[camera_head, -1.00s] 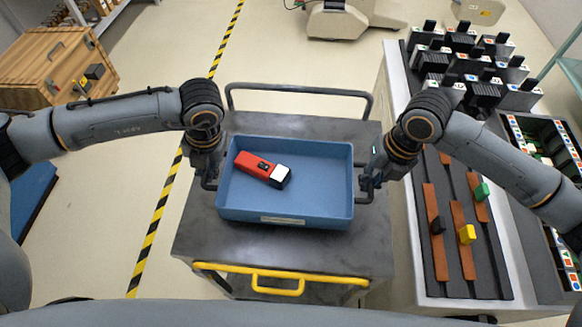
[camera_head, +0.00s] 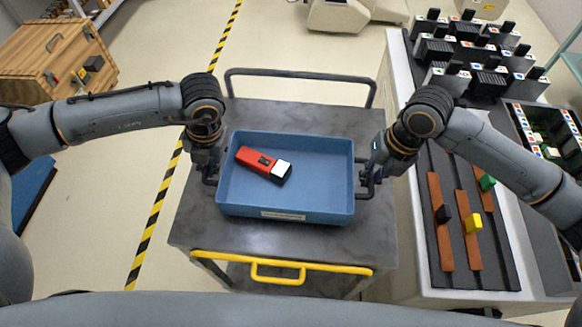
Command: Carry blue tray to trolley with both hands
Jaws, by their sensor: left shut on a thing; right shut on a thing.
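The blue tray (camera_head: 325,200) is over the middle of the grey trolley (camera_head: 240,235) in the head view. I cannot tell whether its base touches the trolley top. A red device with a black and white end (camera_head: 258,162) lies in the tray. My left gripper (camera_head: 210,175) is shut on the handle at the tray's left side. My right gripper (camera_head: 366,185) is shut on the handle at its right side. The fingertips are small and partly hidden by the wrists.
The trolley has a grey push bar (camera_head: 300,74) at the far edge and a yellow handle (camera_head: 280,272) at the near edge. A counter (camera_head: 415,255) with dark racks and coloured blocks stands close on the right. A wooden box (camera_head: 50,50) is at the far left.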

